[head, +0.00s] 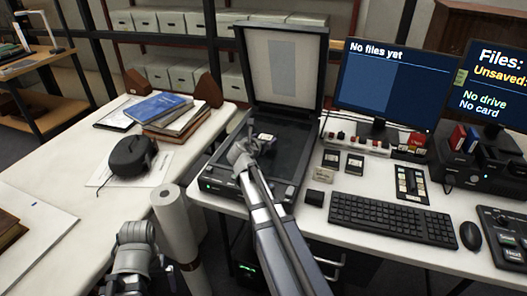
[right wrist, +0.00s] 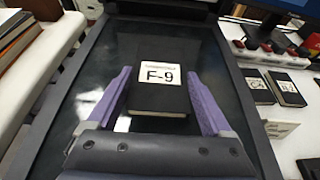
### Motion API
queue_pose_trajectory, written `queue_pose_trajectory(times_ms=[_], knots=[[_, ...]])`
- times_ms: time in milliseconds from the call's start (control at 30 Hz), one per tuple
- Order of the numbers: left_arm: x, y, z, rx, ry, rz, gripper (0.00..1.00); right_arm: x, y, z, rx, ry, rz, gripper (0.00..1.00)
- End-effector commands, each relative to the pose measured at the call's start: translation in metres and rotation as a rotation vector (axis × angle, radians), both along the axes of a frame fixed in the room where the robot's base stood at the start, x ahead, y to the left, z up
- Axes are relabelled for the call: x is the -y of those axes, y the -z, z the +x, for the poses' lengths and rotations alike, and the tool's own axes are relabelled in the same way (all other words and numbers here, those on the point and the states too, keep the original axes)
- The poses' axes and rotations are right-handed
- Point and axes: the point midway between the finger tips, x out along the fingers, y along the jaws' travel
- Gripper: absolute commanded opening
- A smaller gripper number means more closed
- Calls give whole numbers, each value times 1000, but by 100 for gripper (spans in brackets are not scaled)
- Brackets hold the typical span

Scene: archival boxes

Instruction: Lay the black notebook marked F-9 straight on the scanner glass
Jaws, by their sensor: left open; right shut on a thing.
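The black notebook with the white F-9 label (right wrist: 158,98) is between the purple fingers of my right gripper (right wrist: 158,74), which is shut on it. Its label reads upright in the right wrist view, and the notebook looks roughly in line with the scanner sides. In the head view my right gripper (head: 256,146) is over the dark scanner glass (head: 291,140), with the notebook (head: 266,137) partly hidden by it. I cannot tell whether the notebook touches the glass. The scanner lid (head: 283,70) stands open. My left gripper (head: 135,235) is low at the left, open and away from the scanner.
Two more labelled black notebooks (head: 354,163) lie right of the scanner, near a keyboard (head: 392,218). A monitor (head: 388,85) stands behind. On the left table are stacked books (head: 160,108) and a black device (head: 132,155). A white roll (head: 174,222) stands between the tables.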

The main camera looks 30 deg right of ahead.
Motion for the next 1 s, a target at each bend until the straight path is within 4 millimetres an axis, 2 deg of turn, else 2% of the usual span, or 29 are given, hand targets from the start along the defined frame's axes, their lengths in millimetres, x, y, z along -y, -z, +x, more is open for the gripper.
queue_pose_trajectory(times_ms=[333, 767, 800, 933, 1000], knots=[[0, 37, 0, 0, 0, 0, 100, 0, 37, 0, 0, 0, 0, 24], [0, 40, 0, 0, 0, 0, 100, 0, 40, 0, 0, 0, 0, 24], [0, 40, 0, 0, 0, 0, 100, 0, 40, 0, 0, 0, 0, 86], [0, 39, 0, 0, 0, 0, 100, 0, 39, 0, 0, 0, 0, 100], [0, 39, 0, 0, 0, 0, 100, 0, 39, 0, 0, 0, 0, 100]])
